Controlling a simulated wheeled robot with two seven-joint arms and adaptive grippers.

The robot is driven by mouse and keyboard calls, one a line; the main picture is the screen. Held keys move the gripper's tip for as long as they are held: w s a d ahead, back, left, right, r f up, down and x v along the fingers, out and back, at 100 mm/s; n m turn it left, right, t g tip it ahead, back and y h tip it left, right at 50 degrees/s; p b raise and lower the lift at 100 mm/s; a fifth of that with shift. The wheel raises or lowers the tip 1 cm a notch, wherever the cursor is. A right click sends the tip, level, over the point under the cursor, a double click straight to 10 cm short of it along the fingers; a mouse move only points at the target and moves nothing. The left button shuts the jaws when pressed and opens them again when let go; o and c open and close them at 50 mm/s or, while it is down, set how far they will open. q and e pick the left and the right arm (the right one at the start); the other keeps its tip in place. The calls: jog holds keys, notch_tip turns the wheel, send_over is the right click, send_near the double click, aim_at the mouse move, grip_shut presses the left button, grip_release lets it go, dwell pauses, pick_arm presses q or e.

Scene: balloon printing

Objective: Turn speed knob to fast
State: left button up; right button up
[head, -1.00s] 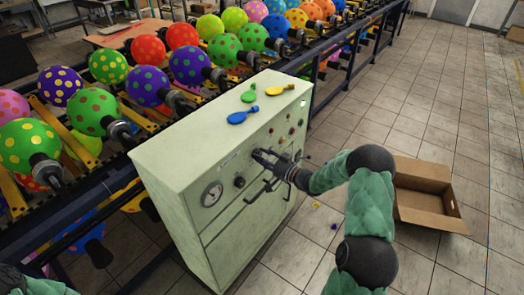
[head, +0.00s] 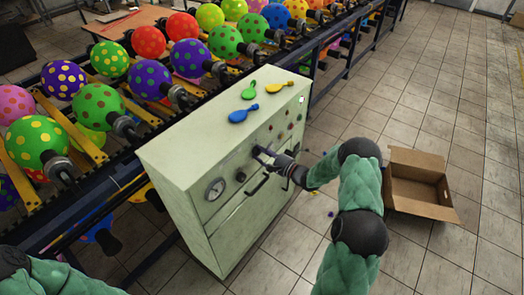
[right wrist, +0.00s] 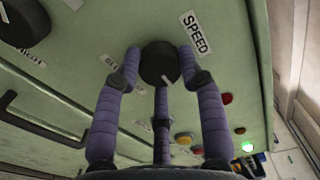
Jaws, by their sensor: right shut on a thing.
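The speed knob (right wrist: 158,60) is a dark round knob on the pale green control cabinet (head: 190,150). A white SPEED label (right wrist: 195,33) sits beside it in the right wrist view. My right gripper (right wrist: 160,70) has its purple-grey fingers shut around the knob, two at the sides and one below in the picture. In the head view the right gripper (head: 266,155) is against the cabinet front and hides the knob.
Another dark knob (right wrist: 22,20) is near the gripper. Green, blue and yellow flat balloons (head: 238,116) lie on top. A balloon rack stands behind. An open cardboard box (head: 418,185) sits on the floor.

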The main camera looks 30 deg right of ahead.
jog(key=m, duration=0.1)
jog(key=m+p, duration=0.1)
jog(key=m, duration=0.2)
jog(key=shift+s+a+f+m+p, duration=0.15)
jog(key=shift+a+f+m+p, duration=0.15)
jog(key=shift+a+p, duration=0.1)
jog(key=shift+m+p, duration=0.5)
jog(key=shift+m, duration=1.5)
jog(key=shift+r, duration=0.1)
jog(key=shift+d, duration=0.1)
jog(key=o, duration=1.1)
jog(key=shift+o, duration=0.3)
jog(key=shift+r, duration=0.15)
jog(key=shift+d, duration=0.15)
